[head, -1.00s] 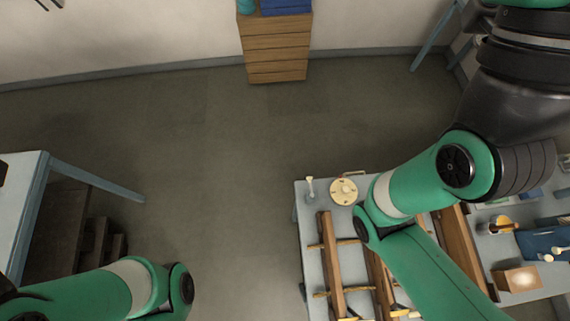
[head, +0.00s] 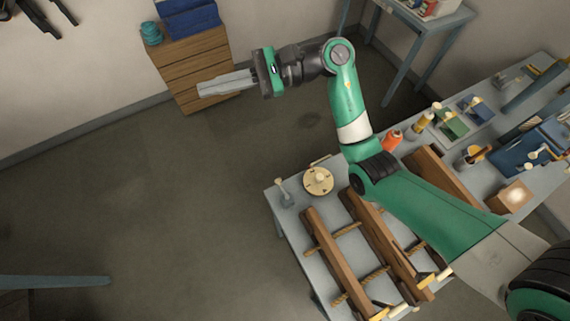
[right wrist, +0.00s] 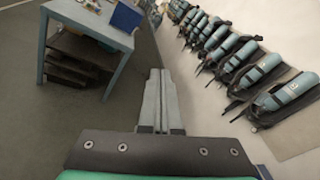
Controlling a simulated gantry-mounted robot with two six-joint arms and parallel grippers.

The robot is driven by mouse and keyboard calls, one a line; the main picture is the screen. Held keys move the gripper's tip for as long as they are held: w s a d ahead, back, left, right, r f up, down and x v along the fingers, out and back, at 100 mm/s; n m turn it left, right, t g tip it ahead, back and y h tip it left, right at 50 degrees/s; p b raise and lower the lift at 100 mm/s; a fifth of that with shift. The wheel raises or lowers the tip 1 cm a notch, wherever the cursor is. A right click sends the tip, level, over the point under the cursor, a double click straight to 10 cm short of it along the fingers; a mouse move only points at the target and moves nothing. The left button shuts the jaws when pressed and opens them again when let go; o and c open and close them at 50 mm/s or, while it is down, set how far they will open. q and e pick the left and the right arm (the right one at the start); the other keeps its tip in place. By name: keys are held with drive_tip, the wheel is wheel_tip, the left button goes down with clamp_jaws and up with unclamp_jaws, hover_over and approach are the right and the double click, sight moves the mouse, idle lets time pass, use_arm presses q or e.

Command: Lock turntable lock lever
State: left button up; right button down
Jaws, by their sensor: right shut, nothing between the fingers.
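A round cream turntable disc (head: 318,181) sits at the far left corner of the workbench in the head view. A small upright lever with a pale knob (head: 282,190) stands just left of it. It may be the lock lever, but its lock state is too small to tell. My right gripper (head: 203,88) is shut and empty, held up and to the left of the bench, well apart from the disc and lever. Its closed fingers (right wrist: 158,74) also show in the right wrist view, with neither disc nor lever there. My left gripper is out of view.
Wooden rails (head: 325,260) with ropes lie on the workbench near the disc. Trays, bottles and a wooden box (head: 514,196) fill its right side. A wooden drawer cabinet (head: 188,67) stands behind my right gripper. In the wrist view, several breathing sets (right wrist: 285,95) line the wall.

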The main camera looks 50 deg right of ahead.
sight(282, 188)
use_arm(q)
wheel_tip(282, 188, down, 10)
drive_tip(key=b, duration=0.8)
drive_tip(key=shift+b, duration=0.4)
use_arm(e)
drive_tip(key=s+d+f+m+g+h, duration=0.1)
drive_tip(key=s+d+f, duration=0.3)
drive_tip(key=f, duration=0.7)
drive_tip(key=s+d+f+m+g+h, duration=0.1)
drive_tip(key=s+d+f+g+h, duration=0.2)
drive_tip(key=d+f, duration=0.5)
drive_tip(key=s+d+f+m+g+h, duration=0.1)
drive_tip(key=s+d+f, duration=0.4)
drive_tip(key=f, duration=1)
drive_tip(key=shift+s+d+m+g+h, duration=0.4)
drive_tip(key=shift+d+g, duration=0.1)
drive_tip(key=shift+d, duration=0.5)
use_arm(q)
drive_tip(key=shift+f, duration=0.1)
use_arm(e)
drive_tip(key=shift+w, duration=0.1)
